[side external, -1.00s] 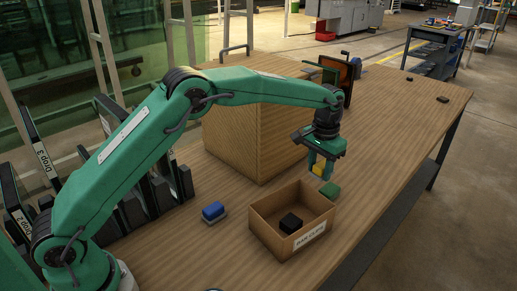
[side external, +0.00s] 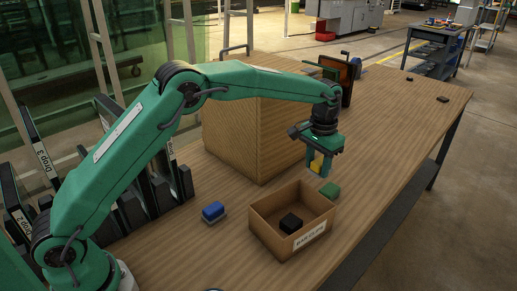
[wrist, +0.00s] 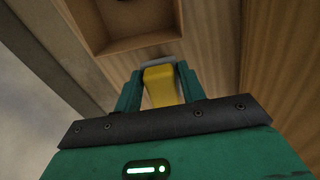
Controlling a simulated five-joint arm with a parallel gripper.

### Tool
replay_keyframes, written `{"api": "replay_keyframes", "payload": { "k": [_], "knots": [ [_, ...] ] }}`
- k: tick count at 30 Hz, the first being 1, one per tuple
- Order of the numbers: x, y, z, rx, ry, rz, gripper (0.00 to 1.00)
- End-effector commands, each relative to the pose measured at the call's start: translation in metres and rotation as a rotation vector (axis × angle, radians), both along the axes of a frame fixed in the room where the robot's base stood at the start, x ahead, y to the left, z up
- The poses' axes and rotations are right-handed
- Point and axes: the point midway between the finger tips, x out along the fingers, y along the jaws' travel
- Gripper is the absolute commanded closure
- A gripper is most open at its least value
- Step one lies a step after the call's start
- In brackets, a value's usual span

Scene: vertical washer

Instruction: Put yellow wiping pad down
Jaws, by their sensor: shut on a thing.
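My gripper (side external: 318,166) is shut on the yellow wiping pad (side external: 316,161) and holds it above the wooden table, just behind the open cardboard box. In the wrist view, the yellow pad (wrist: 160,86) sits between the two green fingers, with a light grey layer at its far end. The pad's lower part is partly hidden by the fingers in the side view.
The labelled cardboard box (side external: 263,226) holds a black block (side external: 290,222). A green pad (side external: 330,190) lies behind the box's right corner. A blue pad (side external: 213,211) lies to its left. A large wooden block (side external: 250,135) stands behind. The table's right side is mostly clear.

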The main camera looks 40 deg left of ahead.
Motion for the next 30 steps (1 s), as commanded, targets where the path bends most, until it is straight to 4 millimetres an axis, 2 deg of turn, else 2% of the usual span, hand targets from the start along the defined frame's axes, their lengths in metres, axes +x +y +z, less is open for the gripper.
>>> {"api": "replay_keyframes", "payload": {
  "k": [11, 21, 30],
  "knots": [
    [-0.029, 0.049, 0.056, 0.0, -0.004, -0.152, 0.82],
    [-0.073, 0.097, 0.114, 0.001, -0.004, -0.326, 0.82],
    [-0.11, 0.134, 0.15, 0.0, -0.001, -0.394, 0.82]
  ]
}}
